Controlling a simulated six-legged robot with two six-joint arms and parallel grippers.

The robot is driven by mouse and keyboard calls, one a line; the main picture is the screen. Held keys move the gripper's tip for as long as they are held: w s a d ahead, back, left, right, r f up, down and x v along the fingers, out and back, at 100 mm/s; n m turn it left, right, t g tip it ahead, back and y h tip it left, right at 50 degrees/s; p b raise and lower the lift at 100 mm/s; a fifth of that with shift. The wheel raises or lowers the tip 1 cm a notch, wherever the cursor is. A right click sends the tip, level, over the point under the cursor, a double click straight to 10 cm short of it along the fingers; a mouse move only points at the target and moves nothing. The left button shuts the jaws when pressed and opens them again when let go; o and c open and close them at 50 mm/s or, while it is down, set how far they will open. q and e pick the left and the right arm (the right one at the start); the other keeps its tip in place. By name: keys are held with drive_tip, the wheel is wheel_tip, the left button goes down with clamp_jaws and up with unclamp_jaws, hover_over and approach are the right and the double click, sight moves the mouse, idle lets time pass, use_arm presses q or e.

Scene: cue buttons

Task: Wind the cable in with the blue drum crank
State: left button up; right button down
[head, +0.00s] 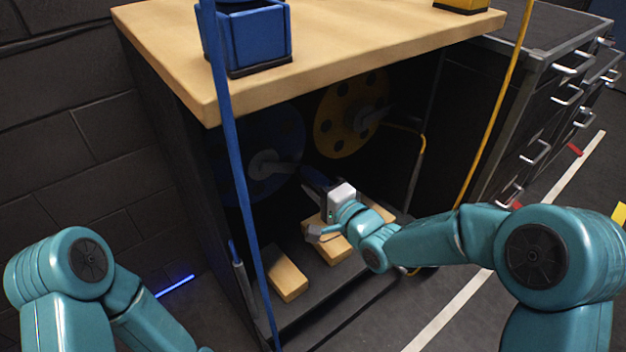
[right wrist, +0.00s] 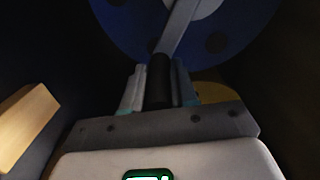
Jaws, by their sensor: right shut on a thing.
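The blue drum (head: 288,135) sits inside the dark cabinet, in shadow, with a grey crank arm (head: 284,168) at its hub. In the right wrist view, the blue drum (right wrist: 112,30) fills the top, and the crank arm (right wrist: 178,28) runs down to a black crank handle (right wrist: 160,80). My right gripper (right wrist: 159,82) is shut on that handle, one finger on each side; in the head view the right gripper (head: 314,182) reaches into the cabinet. The blue cable (head: 235,165) hangs in front of the cabinet. My left gripper is out of view.
A yellow drum (head: 328,120) with its own crank stands to the right of the blue one. Wooden blocks (head: 287,275) lie on the cabinet floor. A blue box (head: 255,38) stands on the wooden top (head: 370,45). A yellow cable (head: 497,110) hangs at right, near a drawer cabinet (head: 530,110).

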drive_tip(key=shift+s+f, duration=0.1)
drive_tip(key=shift+f, duration=0.1)
drive_tip(key=c, duration=1)
unclamp_jaws()
drive_tip(key=shift+o, duration=0.6)
drive_tip(key=shift+r, duration=0.1)
drive_tip(key=shift+s+d+r, duration=0.1)
drive_tip(key=shift+s+d, duration=0.1)
drive_tip(key=shift+d, duration=0.05)
drive_tip(key=p+v, duration=0.3)
drive_tip(key=v, duration=1.2)
drive_tip(key=shift+s, duration=0.3)
drive_tip(key=shift+d, duration=0.15)
